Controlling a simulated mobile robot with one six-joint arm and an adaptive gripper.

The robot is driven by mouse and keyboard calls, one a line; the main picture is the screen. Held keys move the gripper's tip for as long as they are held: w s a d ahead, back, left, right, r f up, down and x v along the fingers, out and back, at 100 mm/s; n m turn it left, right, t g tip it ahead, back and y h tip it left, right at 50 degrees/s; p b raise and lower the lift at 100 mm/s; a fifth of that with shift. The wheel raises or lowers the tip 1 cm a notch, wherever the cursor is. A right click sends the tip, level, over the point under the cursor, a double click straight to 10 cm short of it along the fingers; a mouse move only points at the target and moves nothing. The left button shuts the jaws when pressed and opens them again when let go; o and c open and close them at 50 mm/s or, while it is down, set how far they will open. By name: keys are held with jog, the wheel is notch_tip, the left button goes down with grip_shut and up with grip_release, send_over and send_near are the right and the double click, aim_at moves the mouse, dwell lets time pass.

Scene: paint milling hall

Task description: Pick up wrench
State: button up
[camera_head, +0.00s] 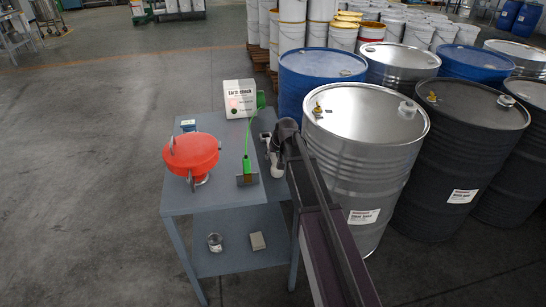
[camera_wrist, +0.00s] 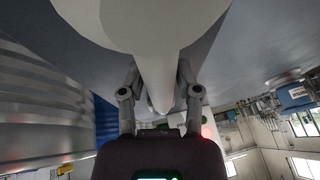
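No thing in view is clearly a wrench. A slim green tool (camera_head: 247,140) with a flat green head stands upright in a small brown block on the grey-blue table (camera_head: 230,196). My gripper (camera_head: 273,144) is at the table's right edge, to the right of the green tool and apart from it. It is by a white object (camera_head: 277,168). In the wrist view my gripper's fingers (camera_wrist: 159,92) lie on either side of a white shaft (camera_wrist: 158,65) with a large round white end close to the camera. The fingertips are partly hidden, so contact is unclear.
A red-orange bowl-like thing (camera_head: 191,152) stands on the table's left side. A white box (camera_head: 240,98) is at its back. A glass jar (camera_head: 215,242) and a small block (camera_head: 257,241) lie on the lower shelf. Steel drums (camera_head: 362,150) crowd the right; the left floor is clear.

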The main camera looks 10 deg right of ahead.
grip_shut()
jog(key=shift+d+r, duration=0.1)
jog(key=shift+r, duration=0.15)
notch_tip(320, 180, up, 3)
jog(key=p, duration=0.3)
jog(key=shift+p, duration=0.3)
jog(key=shift+s+d+r, duration=0.2)
jog(key=shift+s, duration=0.05)
jog(key=s+d+r+p, duration=0.1)
jog(key=s+d, duration=0.8)
jog(key=d, duration=0.3)
jog(key=shift+d, duration=0.15)
